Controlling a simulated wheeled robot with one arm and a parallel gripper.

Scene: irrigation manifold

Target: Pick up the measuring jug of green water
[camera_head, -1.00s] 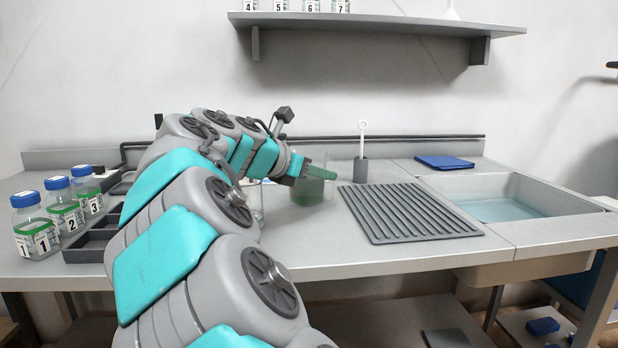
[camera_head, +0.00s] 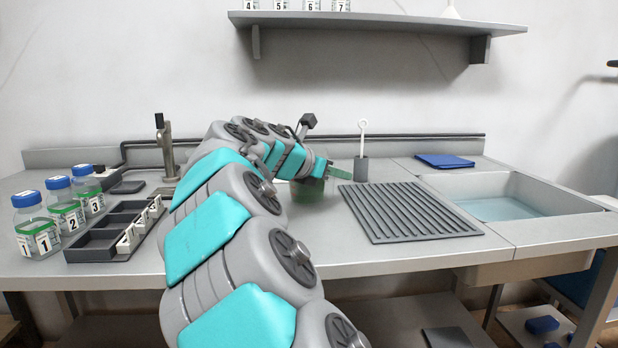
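Bottles with blue caps, numbered 1 (camera_head: 36,228), 2 (camera_head: 65,208) and 3 (camera_head: 88,192), stand at left beside a dark compartment tray (camera_head: 92,254). A ribbed mat (camera_head: 408,212), brush holder (camera_head: 361,170), blue cloth (camera_head: 445,161) and sink (camera_head: 520,190) are right. A shelf (camera_head: 380,22) hangs above.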

